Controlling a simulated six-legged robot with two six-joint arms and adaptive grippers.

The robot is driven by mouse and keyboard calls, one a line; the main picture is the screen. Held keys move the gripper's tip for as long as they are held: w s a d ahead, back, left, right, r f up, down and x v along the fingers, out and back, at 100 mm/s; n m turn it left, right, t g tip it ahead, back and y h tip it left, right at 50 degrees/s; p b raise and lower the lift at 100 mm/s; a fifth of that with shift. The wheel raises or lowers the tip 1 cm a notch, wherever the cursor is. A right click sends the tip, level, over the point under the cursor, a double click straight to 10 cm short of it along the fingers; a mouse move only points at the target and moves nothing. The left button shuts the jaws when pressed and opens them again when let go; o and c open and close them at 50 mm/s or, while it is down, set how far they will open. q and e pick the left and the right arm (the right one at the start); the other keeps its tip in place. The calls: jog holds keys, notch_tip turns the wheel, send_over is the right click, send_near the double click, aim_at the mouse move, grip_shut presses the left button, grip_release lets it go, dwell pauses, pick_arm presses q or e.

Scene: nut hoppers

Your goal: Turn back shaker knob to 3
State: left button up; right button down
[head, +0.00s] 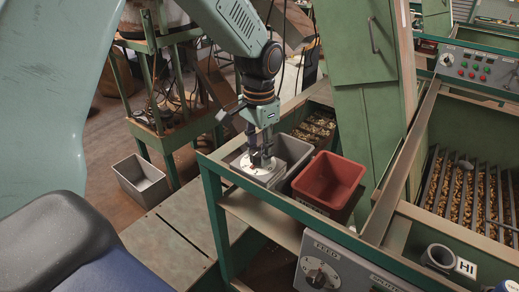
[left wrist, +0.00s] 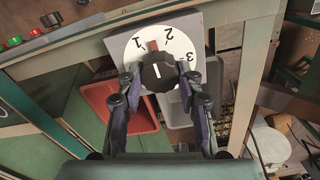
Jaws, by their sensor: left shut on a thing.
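The back shaker knob (left wrist: 160,74) is black with a white line, on a white round dial (left wrist: 127,62) marked 1, 2 and 3. A red mark at the knob's upper side sits between the 1 and the 2. My left gripper (left wrist: 157,84) has its fingers on either side of the knob and is shut on it. In the head view, my left gripper (head: 262,158) points down onto the dial plate (head: 256,173) on the green frame, and its fingers largely hide the knob. My right gripper is not in view.
A red bin (head: 329,178) and a grey bin (head: 292,150) stand close beside the dial. A FEED panel (head: 338,262) with another knob is nearer on the frame. A nut hopper (head: 470,190) is at right. A metal bin (head: 142,182) stands on the floor at left.

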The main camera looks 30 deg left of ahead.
pick_arm(q)
jog(key=m, duration=0.4)
jog(key=shift+r+m, duration=0.15)
jog(key=shift+m, duration=0.15)
jog(key=m, duration=0.4)
jog(key=shift+m, duration=0.3)
jog(key=m, duration=0.4)
jog(key=shift+r+m, duration=0.1)
jog(key=shift+m, duration=0.2)
jog(key=shift+w+m, duration=0.1)
jog(key=shift+m, duration=2.1)
jog(key=o, duration=1.1)
jog(key=shift+a, duration=0.1)
jog(key=shift+o, duration=0.3)
jog(key=shift+s, duration=0.2)
